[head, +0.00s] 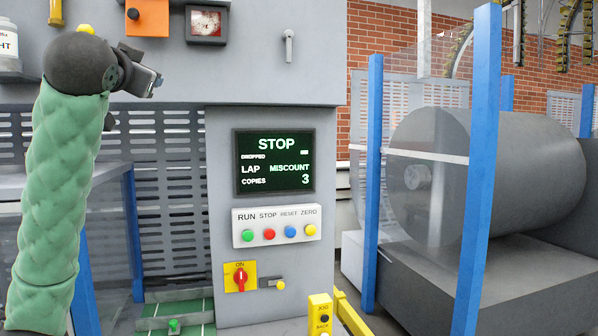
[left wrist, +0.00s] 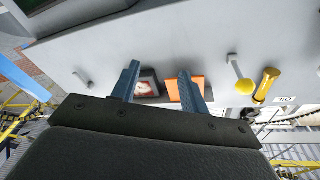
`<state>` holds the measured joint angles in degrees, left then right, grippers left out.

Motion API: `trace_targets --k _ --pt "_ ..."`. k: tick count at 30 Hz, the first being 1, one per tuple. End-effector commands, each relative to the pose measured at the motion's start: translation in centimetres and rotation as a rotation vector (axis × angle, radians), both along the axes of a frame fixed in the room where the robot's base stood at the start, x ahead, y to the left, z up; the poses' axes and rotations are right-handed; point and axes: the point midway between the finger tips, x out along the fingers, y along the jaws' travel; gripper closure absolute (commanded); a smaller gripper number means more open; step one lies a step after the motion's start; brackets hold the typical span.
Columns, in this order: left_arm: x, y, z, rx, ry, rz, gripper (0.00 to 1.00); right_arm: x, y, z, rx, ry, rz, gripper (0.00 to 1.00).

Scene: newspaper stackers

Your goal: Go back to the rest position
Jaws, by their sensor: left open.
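My left arm, in a green quilted sleeve, rises at the left of the head view. Its dark wrist is in front of the upper grey machine panel (head: 250,75), and my left gripper (head: 155,82) points right. In the left wrist view, the two blue-grey fingers of my left gripper (left wrist: 159,72) stand apart with nothing held between them. Beyond them are a square gauge (left wrist: 147,86) and an orange box (left wrist: 197,82) on the panel. My right gripper is in neither view.
A dark display (head: 273,161) reads STOP, MISCOUNT and 3. Below it are a button panel (head: 276,224) and a red switch on a yellow plate (head: 240,277). Blue posts (head: 482,170) and clear guarding stand before a large grey roll (head: 510,170) at right. A yellow JOG post (head: 320,315) stands low in front.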

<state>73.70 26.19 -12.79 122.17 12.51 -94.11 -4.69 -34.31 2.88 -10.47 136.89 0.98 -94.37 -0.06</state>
Motion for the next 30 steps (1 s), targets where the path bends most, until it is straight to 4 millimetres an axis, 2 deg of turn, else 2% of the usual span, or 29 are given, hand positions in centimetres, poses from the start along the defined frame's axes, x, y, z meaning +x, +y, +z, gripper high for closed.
trace_targets --k 1,6,15,22,30 --pt "0.9 -0.6 -2.3 -0.014 0.023 -0.006 0.56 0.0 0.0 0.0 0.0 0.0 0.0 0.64" --pt "2.9 -2.1 -9.3 -0.058 0.087 -0.016 0.56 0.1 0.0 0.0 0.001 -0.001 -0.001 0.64" --pt "4.9 -4.4 -21.8 -0.115 0.218 -0.027 0.56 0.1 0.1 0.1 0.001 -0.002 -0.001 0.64" --pt "5.0 -5.8 -31.5 -0.144 0.33 -0.033 0.56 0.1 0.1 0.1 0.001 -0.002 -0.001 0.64" --pt "3.6 -7.4 -42.6 -0.178 0.47 -0.039 0.56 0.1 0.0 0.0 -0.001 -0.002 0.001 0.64"
